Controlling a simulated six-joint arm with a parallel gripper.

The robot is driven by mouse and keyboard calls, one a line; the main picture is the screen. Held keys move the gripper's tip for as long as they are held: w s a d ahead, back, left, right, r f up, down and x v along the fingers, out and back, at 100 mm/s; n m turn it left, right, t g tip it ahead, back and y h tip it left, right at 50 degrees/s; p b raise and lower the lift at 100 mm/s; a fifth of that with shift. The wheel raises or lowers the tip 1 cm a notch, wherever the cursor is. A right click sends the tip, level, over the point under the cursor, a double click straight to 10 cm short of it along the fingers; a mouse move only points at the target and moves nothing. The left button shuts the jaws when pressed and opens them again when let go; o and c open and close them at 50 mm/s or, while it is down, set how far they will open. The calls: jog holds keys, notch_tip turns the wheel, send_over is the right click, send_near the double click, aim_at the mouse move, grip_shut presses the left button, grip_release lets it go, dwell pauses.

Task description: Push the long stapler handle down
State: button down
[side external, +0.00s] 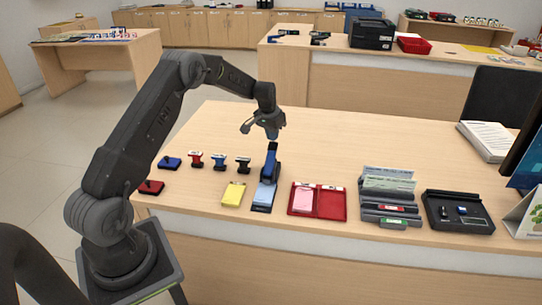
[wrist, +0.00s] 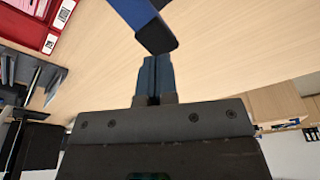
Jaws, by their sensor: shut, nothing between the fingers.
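The long stapler stands on the counter in the side external view, with its blue handle (side external: 270,160) raised and a dark tip at its upper end. Its light blue lower part (side external: 263,196) points toward the counter's front edge. My gripper (side external: 272,136) is shut and empty, close above the raised handle end. In the wrist view the blue handle (wrist: 130,12) with its dark end enters from the top, just beyond the closed fingertips (wrist: 155,60). I cannot tell whether they touch. The rest of the stapler is out of the wrist view.
Several small stamps (side external: 219,160) stand left of the stapler, with a yellow pad (side external: 234,194) beside it. A red folder (side external: 331,203) lies to its right, then a slip holder (side external: 388,209) and a black tray (side external: 474,224). The counter behind the stapler is clear.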

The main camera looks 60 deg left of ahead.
aim_at(272, 145)
jog(key=shift+f, duration=0.3)
jog(key=shift+f, duration=0.35)
jog(key=shift+f, duration=0.35)
jog(key=shift+s+f, duration=0.1)
jog(key=shift+f, duration=1.4)
jog(key=shift+r, duration=0.1)
jog(key=shift+w+v, duration=0.25)
jog(key=shift+v, duration=0.9)
jog(key=shift+w+v, duration=0.25)
jog(key=shift+v, duration=0.9)
jog(key=shift+w+v, duration=0.2)
jog(key=shift+v, duration=0.95)
jog(key=shift+w+a+r, duration=0.1)
jog(key=shift+a+r, duration=0.1)
jog(key=shift+r, duration=0.55)
